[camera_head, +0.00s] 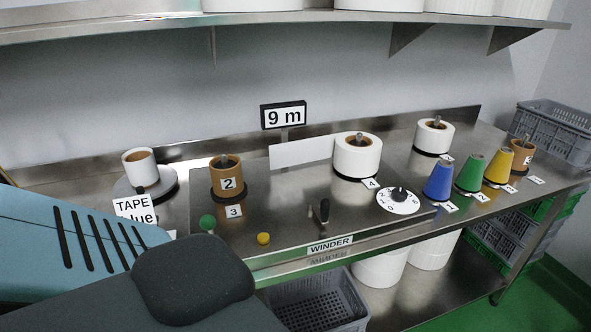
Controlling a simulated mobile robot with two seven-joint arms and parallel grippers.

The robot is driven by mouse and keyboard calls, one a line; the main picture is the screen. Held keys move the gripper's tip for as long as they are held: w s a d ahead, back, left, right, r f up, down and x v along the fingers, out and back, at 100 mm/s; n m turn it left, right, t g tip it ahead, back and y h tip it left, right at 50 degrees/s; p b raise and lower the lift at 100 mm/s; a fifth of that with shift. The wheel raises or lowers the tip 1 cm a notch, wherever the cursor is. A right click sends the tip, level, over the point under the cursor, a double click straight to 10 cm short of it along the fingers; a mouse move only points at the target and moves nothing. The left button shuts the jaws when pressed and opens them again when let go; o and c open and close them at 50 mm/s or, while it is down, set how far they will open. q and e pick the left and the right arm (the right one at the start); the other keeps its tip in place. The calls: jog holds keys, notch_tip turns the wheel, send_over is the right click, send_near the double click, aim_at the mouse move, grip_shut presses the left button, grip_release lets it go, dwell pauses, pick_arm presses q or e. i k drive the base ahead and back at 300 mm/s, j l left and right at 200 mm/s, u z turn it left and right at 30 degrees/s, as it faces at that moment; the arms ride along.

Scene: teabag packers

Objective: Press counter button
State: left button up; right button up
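A winder panel (285,215) is set in the steel bench, with a "WINDER" label (330,245) on its front edge. A small yellow button (263,238) sits near the front of the panel. A larger green round knob or button (207,222) stands to its left. No label shows which one is the counter button. A display reading "9 m" (284,115) stands behind the panel. A dark lever (321,211) and a white numbered dial (398,200) are to the right. Part of my arm fills the lower left; neither gripper shows.
Spools stand on the bench: brown "2" (228,182), white (357,157), another white (434,138), and one on a tape disc (139,167). Blue (438,182), green, yellow cones and a brown spool line the right. A grey crate (319,303) is below; a shelf (300,22) is overhead.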

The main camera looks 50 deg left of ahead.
aim_at(263, 238)
jog(key=u, duration=1.5)
